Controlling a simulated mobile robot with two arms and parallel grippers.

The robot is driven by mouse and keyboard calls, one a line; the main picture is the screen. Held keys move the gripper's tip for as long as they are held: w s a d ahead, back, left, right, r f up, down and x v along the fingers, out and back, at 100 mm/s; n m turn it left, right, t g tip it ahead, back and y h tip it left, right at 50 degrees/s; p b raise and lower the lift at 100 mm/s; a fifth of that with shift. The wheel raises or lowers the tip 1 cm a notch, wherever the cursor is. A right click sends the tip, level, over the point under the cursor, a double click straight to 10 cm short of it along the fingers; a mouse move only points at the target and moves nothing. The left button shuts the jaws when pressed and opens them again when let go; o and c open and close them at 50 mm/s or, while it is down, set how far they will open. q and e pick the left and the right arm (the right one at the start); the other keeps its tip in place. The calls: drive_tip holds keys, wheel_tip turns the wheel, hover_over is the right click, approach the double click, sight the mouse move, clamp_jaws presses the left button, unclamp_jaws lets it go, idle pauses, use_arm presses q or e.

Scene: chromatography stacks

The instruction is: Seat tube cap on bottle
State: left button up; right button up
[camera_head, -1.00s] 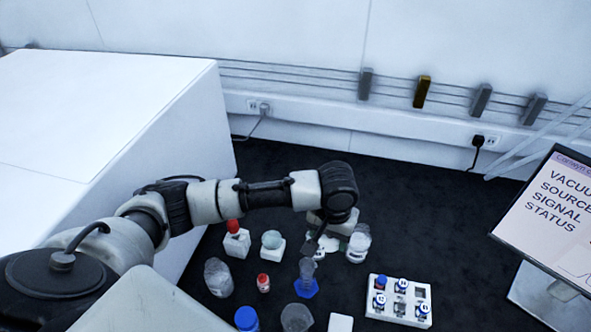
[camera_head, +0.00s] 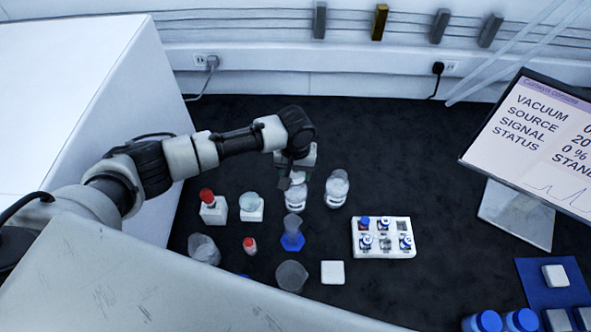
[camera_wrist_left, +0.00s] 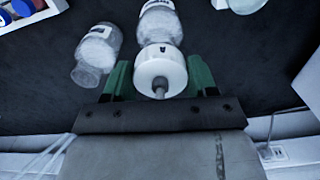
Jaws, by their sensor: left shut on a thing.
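The white tube cap (camera_wrist_left: 158,68), a round disc with a short grey tube stub in its middle, is between the green fingers of my left gripper (camera_wrist_left: 158,64) in the left wrist view. The gripper is shut on it. A clear bottle (camera_wrist_left: 160,24) with a white label lies directly beyond the cap, in line with it. I cannot tell whether the cap touches the bottle's neck. In the head view my left gripper (camera_head: 287,180) is over this bottle (camera_head: 294,194) and hides its top. My right gripper is not in view.
A second clear bottle (camera_head: 337,188) stands close on the right, and also shows in the wrist view (camera_wrist_left: 98,48). A blue-based cylinder (camera_head: 292,238) is in front. A white vial rack (camera_head: 384,250) stands right, with dark bench free beyond it. A monitor (camera_head: 535,135) is far right.

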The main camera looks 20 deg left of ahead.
use_arm(q)
drive_tip(key=shift+f+b, duration=0.45)
drive_tip(key=shift+f, duration=0.15)
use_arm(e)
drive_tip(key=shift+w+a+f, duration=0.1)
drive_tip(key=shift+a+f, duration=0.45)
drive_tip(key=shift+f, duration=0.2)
use_arm(q)
drive_tip(key=shift+r, duration=0.1)
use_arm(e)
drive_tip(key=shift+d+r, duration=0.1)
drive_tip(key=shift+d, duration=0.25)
use_arm(q)
drive_tip(key=shift+s+p, duration=0.1)
drive_tip(key=shift+p, duration=0.55)
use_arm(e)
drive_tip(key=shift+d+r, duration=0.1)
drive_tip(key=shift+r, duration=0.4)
use_arm(q)
drive_tip(key=shift+d, duration=0.1)
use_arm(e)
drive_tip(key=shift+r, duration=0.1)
use_arm(q)
drive_tip(key=shift+p, duration=0.4)
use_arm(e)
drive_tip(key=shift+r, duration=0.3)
use_arm(q)
drive_tip(key=shift+f, duration=0.2)
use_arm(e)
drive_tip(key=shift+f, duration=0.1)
